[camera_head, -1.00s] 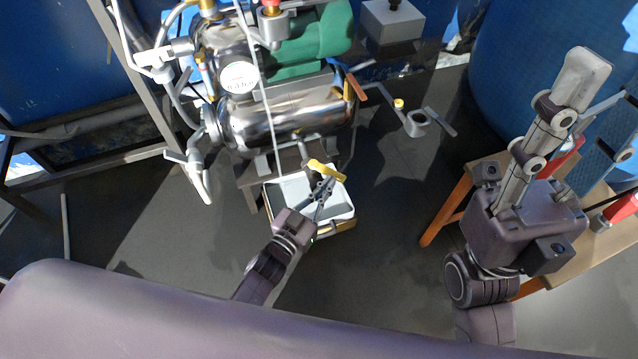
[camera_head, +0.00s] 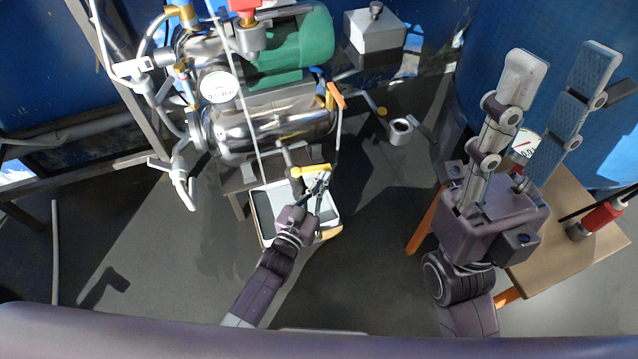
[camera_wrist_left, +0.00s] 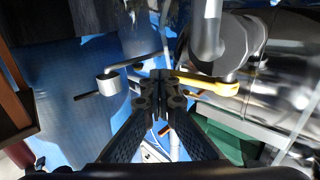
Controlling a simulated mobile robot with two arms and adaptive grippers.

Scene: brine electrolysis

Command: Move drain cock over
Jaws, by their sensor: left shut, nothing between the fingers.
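The drain cock (camera_head: 311,169) has a yellow lever handle and sits under the shiny metal tank (camera_head: 270,130), above a white tray (camera_head: 259,205). In the left wrist view the yellow lever (camera_wrist_left: 205,84) lies just right of my fingertips, its pipe fitting behind. My left gripper (camera_head: 323,177) is shut with nothing in it, right beside the lever. In the left wrist view its fingertips (camera_wrist_left: 160,88) meet close to the lever's end; I cannot tell whether they touch it. My right gripper (camera_head: 560,65) is open and empty, raised at the right, away from the cock.
A green motor (camera_head: 300,45) and a pressure gauge (camera_head: 216,87) sit at the tank. A wooden stool (camera_head: 545,250) stands under my right arm, with a red-handled tool (camera_head: 602,217) on it. Blue barrels stand behind. The floor to the left is mostly clear.

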